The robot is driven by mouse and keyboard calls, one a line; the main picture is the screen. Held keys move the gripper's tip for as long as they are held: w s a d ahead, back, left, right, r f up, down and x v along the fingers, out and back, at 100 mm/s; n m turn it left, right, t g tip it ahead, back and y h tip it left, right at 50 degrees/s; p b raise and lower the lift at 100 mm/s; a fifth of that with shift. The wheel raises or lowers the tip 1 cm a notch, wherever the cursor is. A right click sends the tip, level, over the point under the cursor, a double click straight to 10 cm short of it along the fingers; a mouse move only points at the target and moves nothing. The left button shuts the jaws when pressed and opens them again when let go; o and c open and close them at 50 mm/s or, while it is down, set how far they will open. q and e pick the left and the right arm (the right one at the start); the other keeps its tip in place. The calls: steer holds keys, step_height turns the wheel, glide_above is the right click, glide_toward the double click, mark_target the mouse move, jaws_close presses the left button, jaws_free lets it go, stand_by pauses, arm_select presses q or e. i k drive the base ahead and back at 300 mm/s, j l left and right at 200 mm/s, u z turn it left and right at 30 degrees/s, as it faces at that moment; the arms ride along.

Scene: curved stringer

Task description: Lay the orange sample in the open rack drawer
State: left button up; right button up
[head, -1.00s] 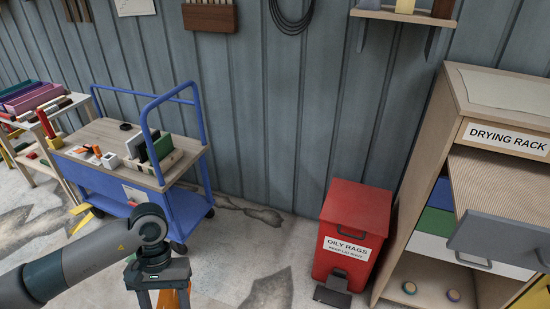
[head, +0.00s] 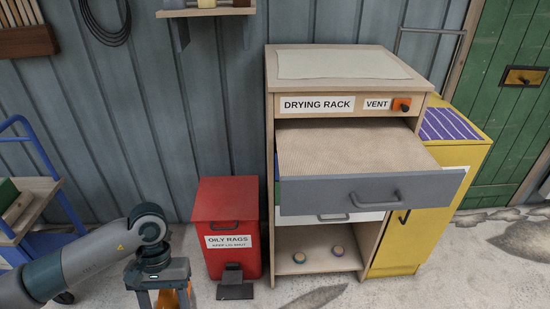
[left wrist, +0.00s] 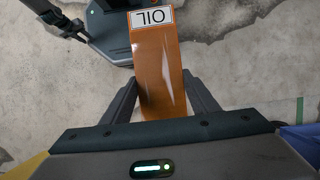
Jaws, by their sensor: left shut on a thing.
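The orange sample (left wrist: 160,75) is a flat orange strip with a white label reading OIL, upside down in the left wrist view. My left gripper (left wrist: 158,95) is shut on it, a finger on each side. In the head view my left gripper (head: 165,294) is at the bottom left, with a bit of orange between its fingers. The open rack drawer (head: 370,193) has a grey front with a handle and is pulled out of the drying rack (head: 318,104). Its ribbed beige floor looks empty. The gripper is left of and lower in the picture than the drawer.
A red oily rags bin (head: 229,215) stands between my left arm and the rack. A yellow cabinet (head: 425,200) stands right of the rack. A blue trolley (head: 60,190) is at the left edge. A shelf below the drawer holds two small round things.

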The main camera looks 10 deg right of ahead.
mark_target(360, 163)
steer(key=l+z, duration=0.1)
steer(key=l, duration=1.3)
